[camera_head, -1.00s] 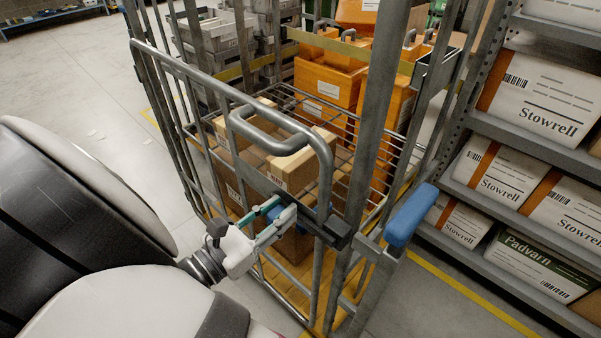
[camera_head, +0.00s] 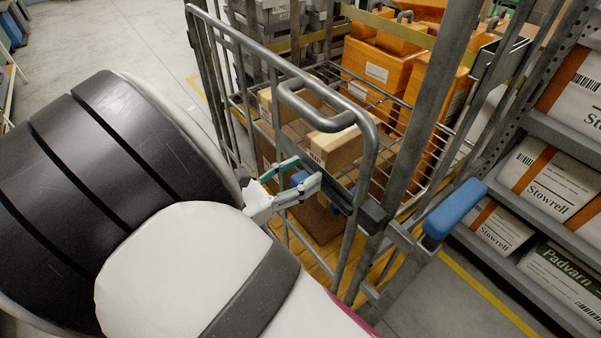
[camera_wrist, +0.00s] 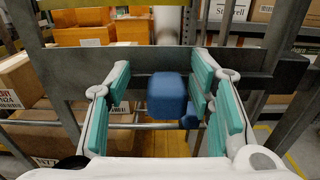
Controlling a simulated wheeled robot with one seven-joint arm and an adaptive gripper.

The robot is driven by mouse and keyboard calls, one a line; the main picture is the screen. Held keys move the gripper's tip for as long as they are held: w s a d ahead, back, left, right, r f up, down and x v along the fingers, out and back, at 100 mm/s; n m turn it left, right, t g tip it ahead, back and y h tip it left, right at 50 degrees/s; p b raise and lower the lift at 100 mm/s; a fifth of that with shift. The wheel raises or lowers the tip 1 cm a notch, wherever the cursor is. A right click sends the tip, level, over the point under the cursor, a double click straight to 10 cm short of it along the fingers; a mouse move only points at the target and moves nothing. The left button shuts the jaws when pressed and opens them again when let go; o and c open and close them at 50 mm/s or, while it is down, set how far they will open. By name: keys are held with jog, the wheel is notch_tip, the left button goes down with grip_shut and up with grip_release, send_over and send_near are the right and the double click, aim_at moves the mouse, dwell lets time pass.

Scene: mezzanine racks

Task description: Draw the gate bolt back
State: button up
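The gate (camera_head: 250,60) is a grey tubular frame with a looped handle, standing at the near side of a cage trolley. A dark flat bar (camera_head: 338,196) crosses it and meets a dark block (camera_head: 373,215) by the post. The bolt's blue knob (camera_head: 300,178) stands out from this bar; it also shows in the wrist view (camera_wrist: 167,96). My gripper (camera_head: 298,180) is at the knob. In the wrist view my gripper (camera_wrist: 165,98) is open, with teal-padded fingers on either side of the knob and visible gaps. The bolt's rod is largely hidden.
A blue-gripped lever (camera_head: 455,208) projects from the post on the right. Cardboard boxes (camera_head: 333,148) and orange bins (camera_head: 380,70) stand inside the cage. A shelf rack with cartons (camera_head: 545,185) is close on the right. Open floor (camera_head: 110,40) lies at the left.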

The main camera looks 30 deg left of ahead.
aim_at(298, 175)
jog(key=shift+r, duration=0.15)
notch_tip(298, 175, up, 10)
jog(key=shift+f, duration=0.1)
dwell(0.4)
